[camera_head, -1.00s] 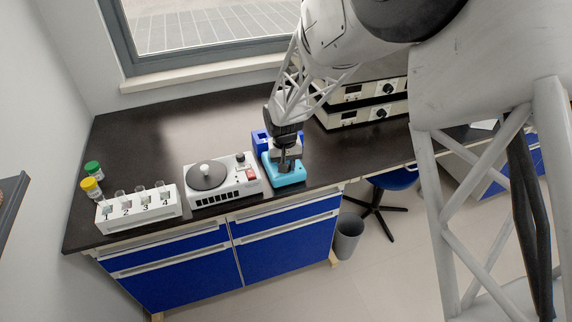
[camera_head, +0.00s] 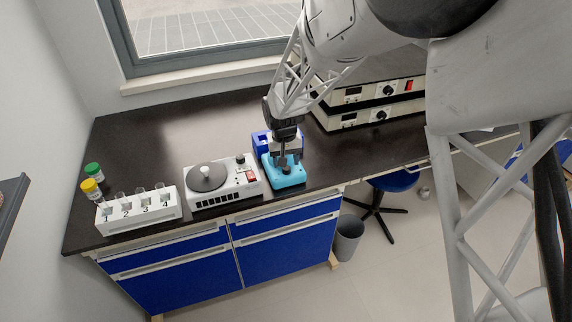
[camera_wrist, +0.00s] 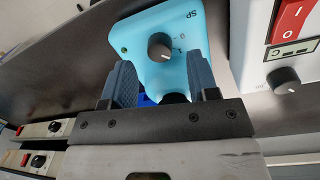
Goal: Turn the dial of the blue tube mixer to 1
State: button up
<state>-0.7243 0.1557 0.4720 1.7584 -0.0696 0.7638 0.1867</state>
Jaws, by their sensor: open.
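The light blue tube mixer (camera_head: 288,180) stands at the front edge of the dark bench, right of the white stirrer. In the wrist view its sloped light blue face (camera_wrist: 150,22) carries a dark round dial (camera_wrist: 160,46) with small printed marks on its right side; I cannot tell surely which mark the dial points to. My gripper (camera_head: 287,160) reaches down over the mixer. In the wrist view my gripper (camera_wrist: 158,65) is open, with one finger on each side of the dial's line and the dial a little beyond the tips. No contact with the dial shows.
The white stirrer (camera_head: 222,196) with a round plate is close on the left; its red switch (camera_wrist: 290,20) and knob show in the wrist view. A numbered tube rack (camera_head: 138,216) stands farther left. Stacked power units (camera_head: 350,118) stand behind right. A dark blue block (camera_head: 262,144) is behind the mixer.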

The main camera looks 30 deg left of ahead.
aim_at(287, 168)
jog(key=shift+a+r, duration=0.1)
jog(key=shift+r, duration=2.3)
jog(key=shift+d+r, duration=0.3)
jog(key=shift+d, duration=0.05)
jog(key=s+d+r+m, duration=0.15)
jog(key=d+r, duration=0.35)
jog(key=d, duration=0.5)
jog(key=s+d+r+m+t, duration=0.1)
jog(key=s+d+r, duration=0.3)
jog(key=d, duration=0.6)
jog(key=s+d+r+m, duration=0.1)
jog(key=d+r, duration=0.5)
jog(key=d, duration=0.3)
jog(key=s+d+r+m, duration=0.1)
jog(key=s+d, duration=0.9)
jog(key=s+d+r+m+t, duration=0.1)
jog(key=s+d+r+m, duration=0.1)
jog(key=s+d, duration=0.8)
jog(key=shift+s, duration=0.45)
